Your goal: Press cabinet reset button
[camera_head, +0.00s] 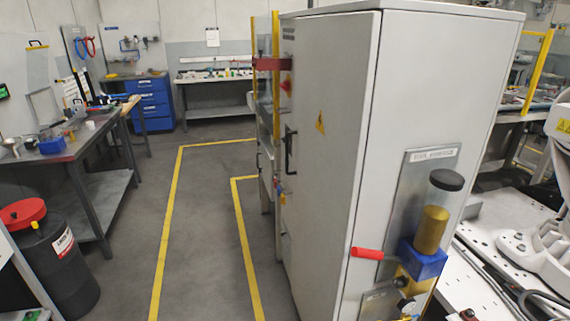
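A tall light-grey cabinet (335,160) stands right of centre, with its door shut. A yellow warning triangle (320,123) is on its door, and a dark handle (288,152) is at the door's left edge. On its right side is a metal panel (408,190) with a label plate (431,155). A brass-coloured cylinder (431,228) with a black cap sits on a blue block (422,262) there, with a red lever (368,254) to its left. Small dark round parts (404,304) show lower down. I cannot tell which part is the reset button. Neither gripper is in view.
Grey floor with yellow lines (168,235) is open left of the cabinet. A workbench (75,150) and a black bin with a red lid (50,250) stand at left. A blue drawer unit (152,100) is at the back. A white perforated table (490,285) is at right.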

